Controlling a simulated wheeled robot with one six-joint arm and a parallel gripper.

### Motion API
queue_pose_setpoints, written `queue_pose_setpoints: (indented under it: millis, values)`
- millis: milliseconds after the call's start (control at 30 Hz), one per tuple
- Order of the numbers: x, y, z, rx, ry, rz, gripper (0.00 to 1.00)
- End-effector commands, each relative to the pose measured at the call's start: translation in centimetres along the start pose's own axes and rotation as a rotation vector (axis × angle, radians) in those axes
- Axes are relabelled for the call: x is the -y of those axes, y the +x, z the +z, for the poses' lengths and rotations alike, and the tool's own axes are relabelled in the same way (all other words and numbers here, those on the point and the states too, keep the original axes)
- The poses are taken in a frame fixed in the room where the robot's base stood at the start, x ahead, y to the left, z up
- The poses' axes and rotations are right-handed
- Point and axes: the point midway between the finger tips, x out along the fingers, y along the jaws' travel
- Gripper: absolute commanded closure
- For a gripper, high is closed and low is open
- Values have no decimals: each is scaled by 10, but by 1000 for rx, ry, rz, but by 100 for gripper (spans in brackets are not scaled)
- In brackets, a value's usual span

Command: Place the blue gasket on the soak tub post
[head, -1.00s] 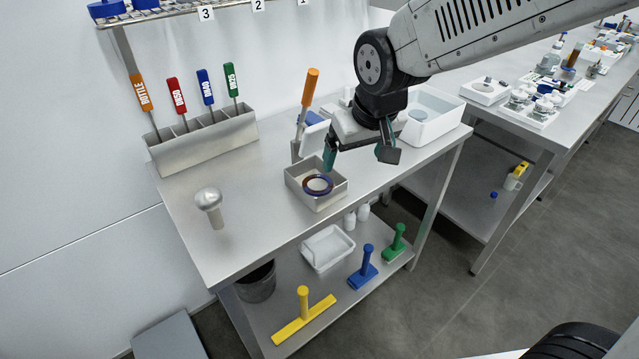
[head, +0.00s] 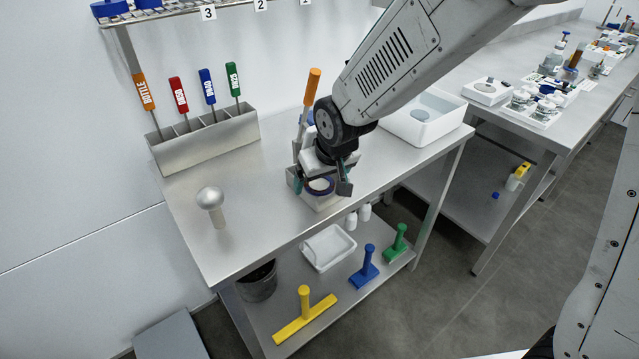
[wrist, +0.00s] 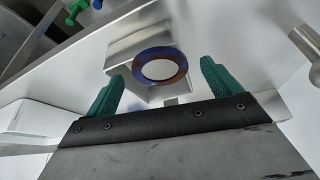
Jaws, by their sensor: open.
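The blue gasket (head: 321,193) is a ring with a blue rim and brownish-red tones. My gripper (head: 321,187) is open over the tray, pointing down. In the wrist view its green fingers stand apart on the left and right of the ring, and no contact shows. A white tub (head: 450,122) stands at the bench's right end, probably the soak tub. A pale round shape shows inside it, but I cannot make out a post.
An orange-handled tool (head: 312,88) stands upright just behind the tray, close to my arm. A round-headed metal knob (head: 210,198) stands on the left. A rack (head: 206,138) of labelled tools is at the back left.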

Motion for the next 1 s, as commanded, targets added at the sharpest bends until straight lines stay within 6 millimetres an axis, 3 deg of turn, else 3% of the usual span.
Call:
queue_pose_setpoints:
  millis: [133, 300, 767, 1000]
  values:
    - [0, 0, 0, 0, 0, 0, 10]
    - [0, -1, 0, 0, 0, 0, 57]
    - [0, -2, -1, -1, 0, 0, 62]
    - [-1, -15, -6, -3, 1, 1, 62]
